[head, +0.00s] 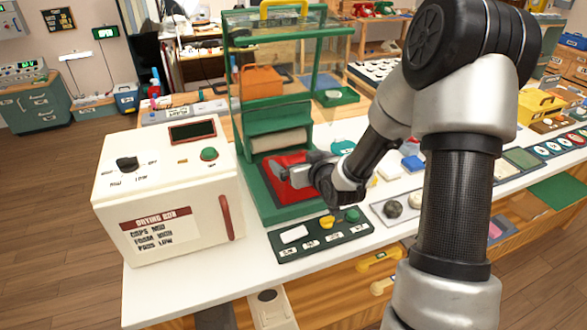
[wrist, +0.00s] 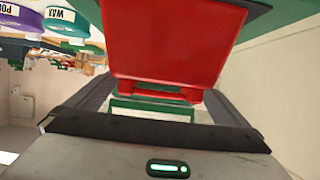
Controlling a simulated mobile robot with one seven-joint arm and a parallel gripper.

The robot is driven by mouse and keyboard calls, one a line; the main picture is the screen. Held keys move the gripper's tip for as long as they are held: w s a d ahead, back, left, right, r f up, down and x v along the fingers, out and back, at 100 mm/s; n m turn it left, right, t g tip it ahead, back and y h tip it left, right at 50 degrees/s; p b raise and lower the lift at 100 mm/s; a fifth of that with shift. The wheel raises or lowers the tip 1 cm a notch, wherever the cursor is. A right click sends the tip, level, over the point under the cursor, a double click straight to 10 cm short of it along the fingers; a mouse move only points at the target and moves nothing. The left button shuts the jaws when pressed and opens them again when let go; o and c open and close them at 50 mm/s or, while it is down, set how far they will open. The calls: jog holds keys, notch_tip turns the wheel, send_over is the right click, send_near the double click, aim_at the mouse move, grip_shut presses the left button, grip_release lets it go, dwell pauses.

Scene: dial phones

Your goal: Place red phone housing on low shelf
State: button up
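A red flat-faced piece (head: 290,183) lies on the base of the green stand (head: 252,190) in the head view. I cannot tell for sure that it is the phone housing. In the wrist view the red piece (wrist: 168,45) fills the upper middle, with green beyond it. My gripper (head: 276,170) is at the red piece, over the stand's base. In the wrist view my gripper (wrist: 157,100) has its dark fingers apart, one to each side of the red piece's near end. Contact is not clear. I cannot pick out the low shelf.
A cream drying box (head: 170,195) with a red handle stands left of the green stand, its door closed. A dark button panel (head: 320,237) lies in front. Trays with small parts (head: 410,202) lie right, behind my arm. The white counter (head: 160,295) is bare at its front left.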

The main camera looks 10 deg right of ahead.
jog(key=c, duration=1.4)
jog(key=shift+r, duration=0.1)
jog(key=shift+c, duration=0.7)
